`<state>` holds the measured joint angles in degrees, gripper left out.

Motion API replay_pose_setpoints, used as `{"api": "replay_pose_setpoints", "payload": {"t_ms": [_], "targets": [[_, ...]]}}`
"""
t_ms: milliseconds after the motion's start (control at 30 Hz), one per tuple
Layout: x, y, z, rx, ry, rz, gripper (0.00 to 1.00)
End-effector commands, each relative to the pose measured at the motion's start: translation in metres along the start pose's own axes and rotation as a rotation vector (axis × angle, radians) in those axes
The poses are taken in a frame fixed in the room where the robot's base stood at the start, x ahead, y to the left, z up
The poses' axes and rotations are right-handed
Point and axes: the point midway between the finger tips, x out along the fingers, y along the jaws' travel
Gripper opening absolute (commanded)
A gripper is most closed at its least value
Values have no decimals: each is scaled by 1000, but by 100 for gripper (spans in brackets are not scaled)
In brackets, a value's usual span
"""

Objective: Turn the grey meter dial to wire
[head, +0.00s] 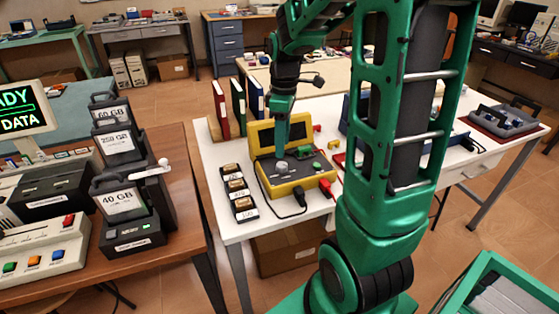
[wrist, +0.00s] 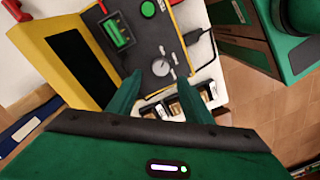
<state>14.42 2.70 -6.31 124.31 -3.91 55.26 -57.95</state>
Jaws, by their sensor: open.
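The yellow meter (head: 268,186) stands on the white table with its lid raised and a dark screen in it; its yellow edge fills the upper left of the wrist view (wrist: 62,28). The round grey dial (head: 281,167) sits on its dark panel, and in the wrist view the dial (wrist: 161,67) has small white labels beside it, too small to read. My gripper (head: 284,144) points down above the panel. In the wrist view my gripper (wrist: 163,88) is open, its two green fingers apart with the dial between and just beyond their tips. Contact with the dial cannot be told.
A green button (head: 317,166) and a green part with metallic pieces (wrist: 116,31) are on the panel. Upright binders (head: 239,105) stand behind.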

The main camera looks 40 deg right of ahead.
Motion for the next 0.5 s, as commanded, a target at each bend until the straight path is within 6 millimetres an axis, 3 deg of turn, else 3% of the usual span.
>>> {"api": "replay_pose_setpoints", "payload": {"t_ms": [200, 500], "targets": [[39, -1, 1, 2, -2, -3, 46], [65, 0, 1, 3, -1, -1, 46]]}}
